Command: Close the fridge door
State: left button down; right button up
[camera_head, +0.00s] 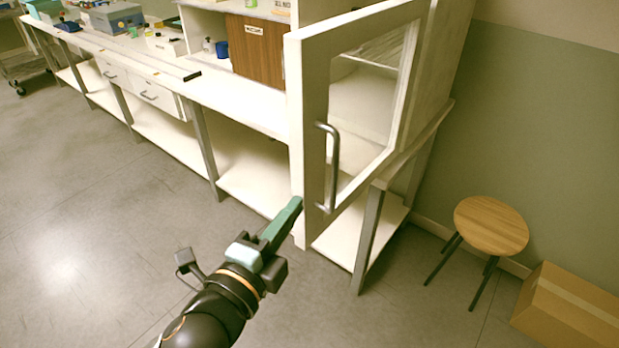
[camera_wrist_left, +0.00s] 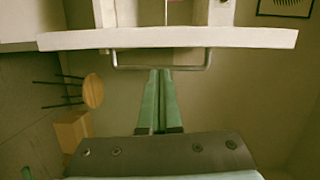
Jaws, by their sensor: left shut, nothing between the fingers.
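The fridge door (camera_head: 312,110) is a white framed door with a glass pane, standing ajar from the white fridge (camera_head: 440,60) on the bench. A grey bar handle (camera_head: 330,165) is on its front. My left gripper (camera_head: 296,203) is shut and empty, its green fingers near the lower left of the handle. In the left wrist view the fingertips (camera_wrist_left: 160,72) point at the handle (camera_wrist_left: 162,67) and the door's edge (camera_wrist_left: 170,39). I cannot tell whether they touch. My right gripper is not in view.
A white bench (camera_head: 235,98) with a lower shelf runs to the back left, holding boxes and bottles. A round wooden stool (camera_head: 491,225) and a cardboard box (camera_head: 570,308) stand on the right. The floor (camera_head: 90,215) at left is clear.

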aim_at(317, 167)
pick_arm(q)
jog(key=shift+m, duration=0.4)
jog(key=x, duration=0.3)
jog(key=r+x, duration=0.1)
jog(key=x, duration=0.2)
jog(key=r+x, duration=0.1)
jog(key=x, duration=0.2)
jog(key=shift+d+r+p, duration=0.1)
jog(key=shift+d+p, duration=0.1)
jog(key=shift+p, duration=0.2)
jog(key=shift+w+a, duration=0.1)
